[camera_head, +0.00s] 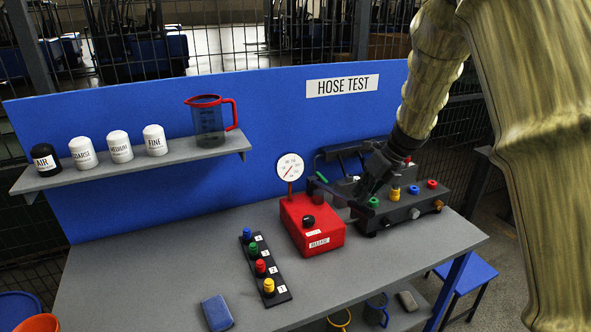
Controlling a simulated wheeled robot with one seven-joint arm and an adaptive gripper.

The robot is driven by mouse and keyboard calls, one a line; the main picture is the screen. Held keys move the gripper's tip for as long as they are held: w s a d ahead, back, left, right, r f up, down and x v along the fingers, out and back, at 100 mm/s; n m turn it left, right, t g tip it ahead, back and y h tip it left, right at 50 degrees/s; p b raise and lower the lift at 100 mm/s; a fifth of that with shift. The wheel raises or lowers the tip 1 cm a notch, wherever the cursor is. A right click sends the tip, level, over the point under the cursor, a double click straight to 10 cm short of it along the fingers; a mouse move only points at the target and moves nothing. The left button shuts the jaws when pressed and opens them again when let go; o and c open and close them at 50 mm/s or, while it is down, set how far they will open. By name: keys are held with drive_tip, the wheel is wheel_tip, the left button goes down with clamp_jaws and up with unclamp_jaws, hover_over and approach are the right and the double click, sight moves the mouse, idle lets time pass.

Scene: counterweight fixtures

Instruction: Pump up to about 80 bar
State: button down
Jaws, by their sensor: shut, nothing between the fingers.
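A red pump box (325,237) with a black knob (308,221) and a label reading "RELEASE" stands on the grey bench. A round white gauge (290,167) rises on a stem at its back left. Its needle shows, but the scale is too small to read. A dark bar (328,191), possibly the pump lever, reaches from behind the box toward my gripper. My gripper (362,198) is shut and empty, pointing down just right of the box, in front of a dark manifold block. I cannot tell whether it touches the bar.
The dark manifold (398,215) carries coloured fittings close under my gripper. A strip (264,267) with several coloured plugs lies left of the pump. A blue block (217,313) lies at the front. A shelf (130,165) holds bottles and a jug. The bench's left part is clear.

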drive_tip(key=shift+f, duration=0.1)
wheel_tip(320, 180, down, 12)
drive_tip(key=b, duration=0.7)
wheel_tip(320, 180, up, 12)
drive_tip(key=p, duration=0.8)
drive_tip(key=shift+r, duration=0.2)
drive_tip(key=shift+s, duration=0.1)
drive_tip(key=shift+f, duration=0.25)
wheel_tip(320, 180, down, 12)
drive_tip(key=b, duration=0.7)
wheel_tip(320, 180, up, 12)
drive_tip(key=p, duration=0.8)
drive_tip(key=shift+r, duration=0.25)
drive_tip(key=shift+f, duration=0.25)
